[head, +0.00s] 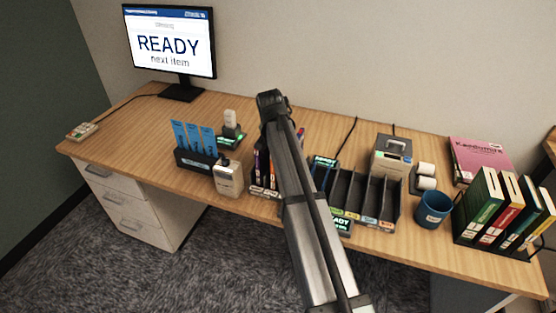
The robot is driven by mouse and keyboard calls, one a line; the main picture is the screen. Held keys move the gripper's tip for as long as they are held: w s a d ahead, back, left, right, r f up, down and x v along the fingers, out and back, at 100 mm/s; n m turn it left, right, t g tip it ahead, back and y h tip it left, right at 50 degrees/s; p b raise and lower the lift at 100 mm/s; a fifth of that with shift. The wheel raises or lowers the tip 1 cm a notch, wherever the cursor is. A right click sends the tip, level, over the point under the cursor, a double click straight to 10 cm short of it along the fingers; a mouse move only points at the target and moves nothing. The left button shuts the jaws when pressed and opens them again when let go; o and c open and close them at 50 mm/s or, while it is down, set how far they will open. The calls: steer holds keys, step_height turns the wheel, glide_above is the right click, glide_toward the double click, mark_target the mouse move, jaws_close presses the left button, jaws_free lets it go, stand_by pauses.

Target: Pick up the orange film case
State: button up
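I cannot make out an orange film case for certain. A dark rack of slim, coloured upright items (262,165) stands at the middle of the desk, partly hidden behind my arm. A few purple and red tips show just right of the arm. My arm crosses the middle of the view from the bottom edge, and its far dark end is above the desk's back part. My gripper's fingers do not show; the arm itself may hide them.
Left of the arm are a blue-card holder (197,160), a beige device (229,178) and a small charger stand (231,133). To the right are a black divided sorter (364,197), a blue mug (433,208) and binders (483,205). The desk's left part (135,125) is mostly clear.

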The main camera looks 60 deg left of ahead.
steer(key=shift+f, duration=0.2)
stand_by(0.6)
steer(key=shift+c, duration=0.2)
jaws_close()
